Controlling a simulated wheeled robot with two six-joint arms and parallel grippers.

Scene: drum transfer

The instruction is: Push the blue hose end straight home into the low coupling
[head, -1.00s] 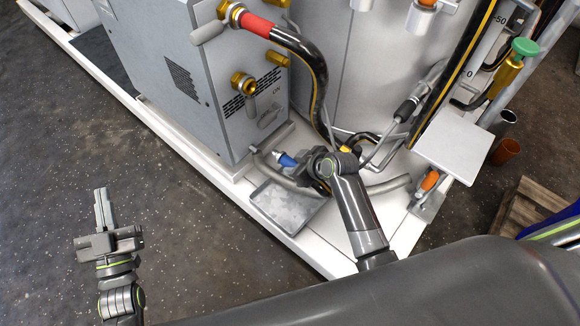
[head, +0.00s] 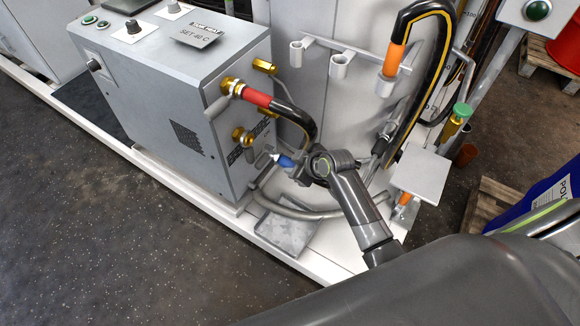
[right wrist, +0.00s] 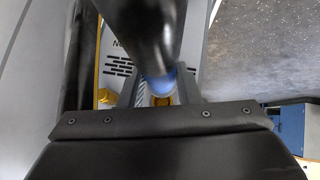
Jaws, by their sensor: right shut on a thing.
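The blue hose end (head: 286,161) with a pale tip is held in my right gripper (head: 294,168), which is shut on it. In the head view the tip points left and slightly up, toward the brass low coupling (head: 241,137) on the front of the grey cabinet. A visible gap separates them. In the right wrist view the blue end (right wrist: 158,86) lies between the fingers (right wrist: 157,92), with a brass ring (right wrist: 162,100) behind it. The dark hose hides much of the grip. My left gripper is out of view.
A red-sleeved hose (head: 257,97) is on the upper coupling (head: 231,87) and curves down close to my right gripper. A grey drip tray (head: 285,233) lies below. An orange-ended hose (head: 393,60) hangs in a holder at right. The floor at left is clear.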

